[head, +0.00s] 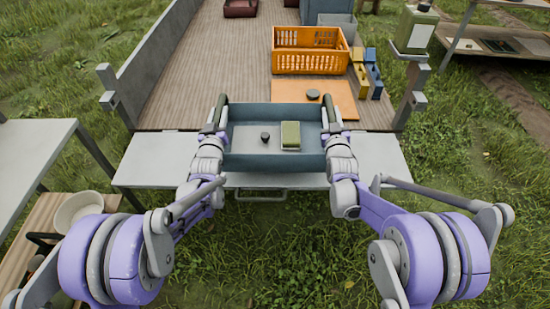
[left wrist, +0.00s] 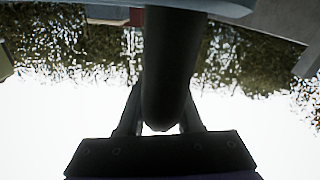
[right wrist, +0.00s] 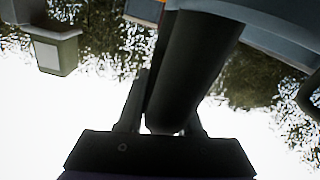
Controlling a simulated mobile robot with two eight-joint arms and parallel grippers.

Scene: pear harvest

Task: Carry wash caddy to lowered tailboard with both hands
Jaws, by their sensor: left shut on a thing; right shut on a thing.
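The wash caddy (head: 255,163) is a blue-grey open tray with a dark handle at each end. Inside lie a green sponge-like block (head: 291,135) and a small dark round item (head: 265,137). It appears level over the grey lowered tailboard (head: 150,163); I cannot tell whether it touches it. My left gripper (head: 216,130) is shut on the left handle, which fills the jaws in the left wrist view (left wrist: 172,70). My right gripper (head: 332,125) is shut on the right handle, seen dark in the right wrist view (right wrist: 195,65). The fingertips are partly hidden by the handles.
On the wooden truck bed (head: 200,70) stand an orange crate (head: 309,61), an orange board (head: 345,97) with a dark disc, and yellow and blue items (head: 368,75). A post (head: 410,95) rises at right. A table (head: 35,145) with a bowl below stands at left.

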